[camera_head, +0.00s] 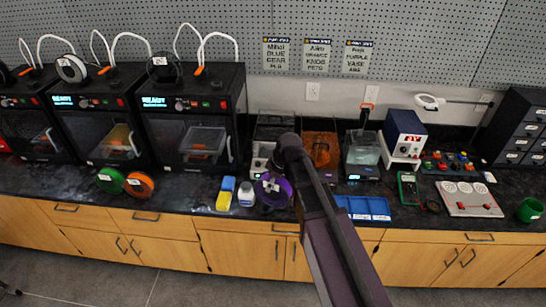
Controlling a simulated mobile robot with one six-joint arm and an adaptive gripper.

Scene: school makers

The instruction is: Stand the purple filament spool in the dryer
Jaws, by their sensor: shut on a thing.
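The purple filament spool (268,196) is near the front edge of the dark counter, left of my arm. It has a dark hub and a white label. My gripper (275,177) is small and partly hidden by my wrist; it is shut on the spool's upper part. I cannot tell if the spool touches the counter. Behind it stands a row of clear boxes with small bases, which look like dryers: a left one (276,122) partly behind my wrist, an orange-tinted middle one (321,150), and a right one (362,152). Which is the task's dryer is unclear.
A yellow-and-blue bottle (225,196) and a white bottle (246,194) stand just left of the spool. Green (111,181) and orange (139,186) spools lie farther left, before the printers (189,118). A blue tray (363,208) lies right of my arm.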

